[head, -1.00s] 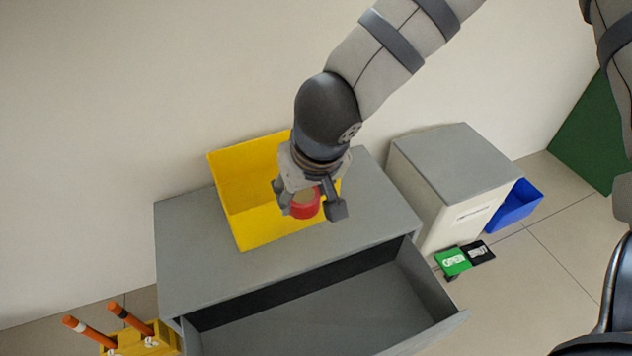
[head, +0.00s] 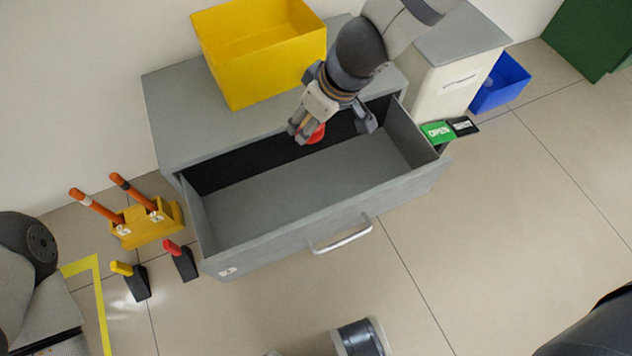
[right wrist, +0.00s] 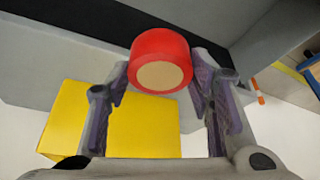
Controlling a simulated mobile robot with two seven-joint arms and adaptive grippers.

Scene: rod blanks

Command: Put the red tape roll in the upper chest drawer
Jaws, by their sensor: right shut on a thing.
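The red tape roll (head: 316,134) shows partly behind my right gripper (head: 333,129) in the head view. That gripper is shut on it and holds it over the back part of the open upper chest drawer (head: 300,193). In the right wrist view the tape roll (right wrist: 160,47) sits between the two fingers (right wrist: 160,85), with its pale round end facing the camera. The drawer is pulled out, and the part of its inside that shows is empty. My left arm shows at the lower left of the head view, but its gripper is out of view.
A yellow bin (head: 262,65) stands on the grey chest top (head: 185,110). A white cabinet (head: 440,90) and a blue bin (head: 503,82) are to the right. A yellow holder with orange sticks (head: 145,226) and two dark blocks are on the floor at left.

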